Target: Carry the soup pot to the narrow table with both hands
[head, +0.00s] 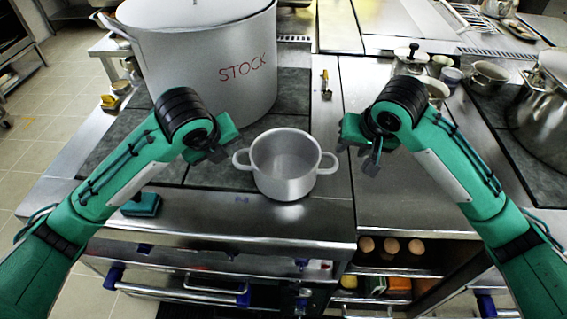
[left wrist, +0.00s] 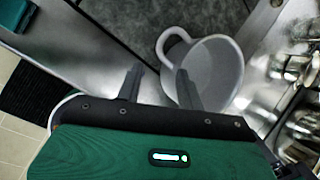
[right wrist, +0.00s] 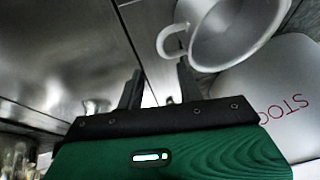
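The soup pot (head: 285,178) is a small, empty grey pot with two side handles, standing upright on the steel counter's front part. My left gripper (head: 218,153) is open and empty, just left of the pot's left handle (head: 241,160). In the left wrist view that handle (left wrist: 172,42) lies ahead of the open fingers (left wrist: 158,88). My right gripper (head: 357,155) is open and empty, a little right of the pot's right handle (head: 328,163). In the right wrist view that handle (right wrist: 168,42) lies ahead of the open fingers (right wrist: 162,85). I cannot pick out the narrow table.
A big stockpot marked STOCK (head: 205,70) stands close behind the pot, to the left. A green sponge-like block (head: 141,205) lies at the front left. Small pots and a large steel pot (head: 545,115) stand at right. An open shelf holds eggs (head: 391,246).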

